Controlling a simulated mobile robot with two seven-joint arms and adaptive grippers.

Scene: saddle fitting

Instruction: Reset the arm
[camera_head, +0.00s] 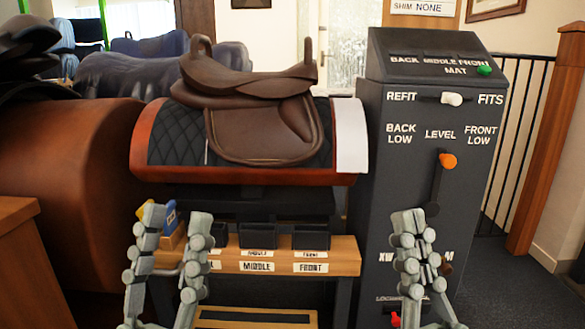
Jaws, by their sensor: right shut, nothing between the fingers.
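My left gripper (176,222) is at the lower left, in front of the left end of the wooden bench. Its two grey fingers stand apart, and I see nothing held between them. My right gripper (413,222) is at the lower right, in front of the dark control panel (385,180). Its fingers are closed together at the tips, with nothing between them. Both grippers point upward in the picture. The brown saddle (265,110) sits on a dark quilted pad on the wood-edged stand (250,176), beyond and above both grippers.
The wooden bench (345,258) holds several small dark bins (258,236) with labels. A blue and yellow item (169,215) is partly hidden behind the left gripper. The panel carries a white lever knob (452,99) and an orange knob (448,160). A large brown form (65,190) stands at left.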

